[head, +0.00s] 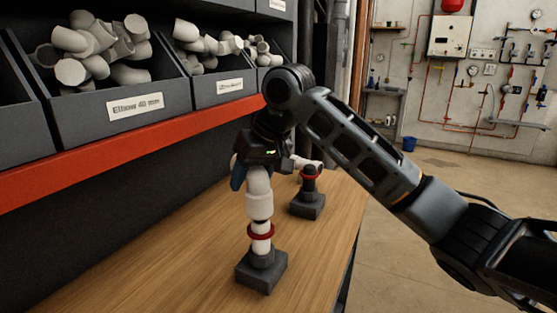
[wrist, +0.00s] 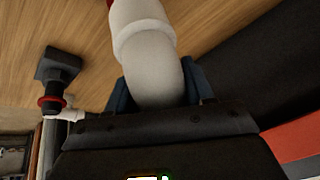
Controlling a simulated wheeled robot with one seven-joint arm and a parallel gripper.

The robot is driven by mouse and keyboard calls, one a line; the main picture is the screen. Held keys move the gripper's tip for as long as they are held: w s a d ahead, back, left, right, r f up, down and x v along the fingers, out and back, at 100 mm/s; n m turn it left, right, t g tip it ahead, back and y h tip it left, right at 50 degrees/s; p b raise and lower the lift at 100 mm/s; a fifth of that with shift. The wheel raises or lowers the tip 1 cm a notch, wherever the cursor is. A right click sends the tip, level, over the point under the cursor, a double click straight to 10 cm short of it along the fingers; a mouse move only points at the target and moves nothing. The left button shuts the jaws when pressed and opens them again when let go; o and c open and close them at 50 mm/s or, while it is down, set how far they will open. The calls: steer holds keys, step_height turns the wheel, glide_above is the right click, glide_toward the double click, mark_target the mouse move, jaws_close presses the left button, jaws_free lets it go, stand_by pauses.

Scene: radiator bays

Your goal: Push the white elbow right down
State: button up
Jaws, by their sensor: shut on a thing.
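The white elbow (head: 259,205) is upright above a near stand, its lower socket around the top of a white pipe (head: 262,227). A short length of narrower pipe shows between the socket and a red ring (head: 260,234). My gripper (head: 256,174) is shut on the elbow's upper bend. In the wrist view the elbow (wrist: 150,70) lies between the dark blue fingers of my gripper (wrist: 158,92). The elbow's far opening is hidden by my gripper.
The near stand has a dark square base (head: 261,272) on the wooden bench (head: 180,265). A second dark stand (head: 307,206) with a red ring and a white piece is just behind, to the right. Grey bins (head: 110,105) of white fittings sit above a red shelf edge (head: 120,150) at left.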

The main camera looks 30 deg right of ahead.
mark_target(264, 173)
steer(key=shift+d+f, duration=0.1)
steer(key=shift+f, duration=0.15)
steer(key=shift+f+b, duration=0.3)
steer(key=shift+b, duration=0.25)
steer(key=shift+f+b, duration=1.45)
steer(key=shift+b, duration=0.05)
steer(key=shift+f, duration=0.95)
steer(key=o, duration=1.3)
steer(key=shift+b+v, duration=0.4)
steer(key=shift+v, duration=3.45)
